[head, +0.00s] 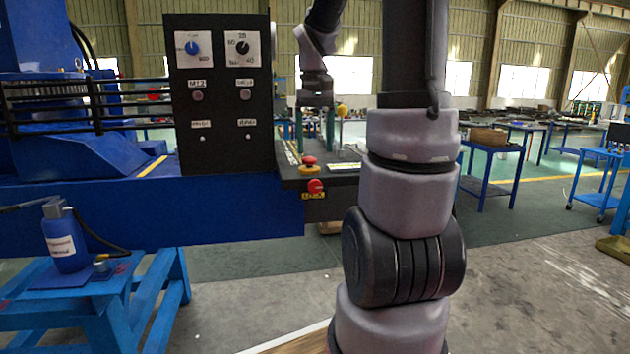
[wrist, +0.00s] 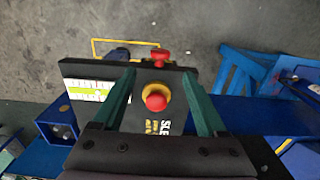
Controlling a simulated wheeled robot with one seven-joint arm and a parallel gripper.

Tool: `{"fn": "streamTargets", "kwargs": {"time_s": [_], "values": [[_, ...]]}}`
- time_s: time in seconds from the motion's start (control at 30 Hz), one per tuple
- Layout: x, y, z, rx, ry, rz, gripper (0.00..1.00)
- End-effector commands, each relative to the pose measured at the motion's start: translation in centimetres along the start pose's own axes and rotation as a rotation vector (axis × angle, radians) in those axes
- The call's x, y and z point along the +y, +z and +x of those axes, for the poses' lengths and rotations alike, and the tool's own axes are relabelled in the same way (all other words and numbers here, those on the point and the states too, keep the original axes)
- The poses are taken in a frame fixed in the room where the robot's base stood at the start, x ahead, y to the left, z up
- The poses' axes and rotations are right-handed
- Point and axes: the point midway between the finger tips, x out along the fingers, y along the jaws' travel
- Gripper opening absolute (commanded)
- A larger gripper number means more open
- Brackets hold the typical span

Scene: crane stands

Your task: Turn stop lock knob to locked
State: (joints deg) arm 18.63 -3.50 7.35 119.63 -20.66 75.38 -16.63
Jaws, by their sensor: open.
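A red knob (head: 315,187) sits on the front face of the dark console (head: 290,178), above a small yellow-lettered label. I take it as the stop lock knob, but its turned position is too small to read. It also shows in the wrist view (wrist: 161,54), past the console's edge. A red mushroom button on a yellow collar (head: 308,163) stands on the console top, just above the knob. My gripper (head: 315,148) points down over the console, open and empty. In the wrist view its green fingers (wrist: 158,78) straddle the line of the mushroom button (wrist: 156,98), apart from the knob.
A black upright panel (head: 222,150) with dials and buttons stands left of my gripper. A yellow knob (head: 342,110) is behind it. A blue stand (head: 100,300) with a blue bottle (head: 65,240) is at lower left. The floor before the console is clear.

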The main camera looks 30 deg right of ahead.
Motion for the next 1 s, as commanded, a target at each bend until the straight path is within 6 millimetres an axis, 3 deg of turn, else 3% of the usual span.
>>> {"fn": "streamTargets", "kwargs": {"time_s": [0.3,0.5,0.93,0.97,1.0], "values": [[0.0,0.1,5.9,-0.004,0.0,0.0,0.75],[0.0,0.1,8.7,-0.001,0.0,0.001,0.75],[0.0,0.1,9.8,0.002,-0.001,0.001,0.75],[0.0,0.1,9.8,0.002,-0.001,0.001,0.67],[0.0,0.1,9.8,0.002,-0.001,0.001,0.52]]}}
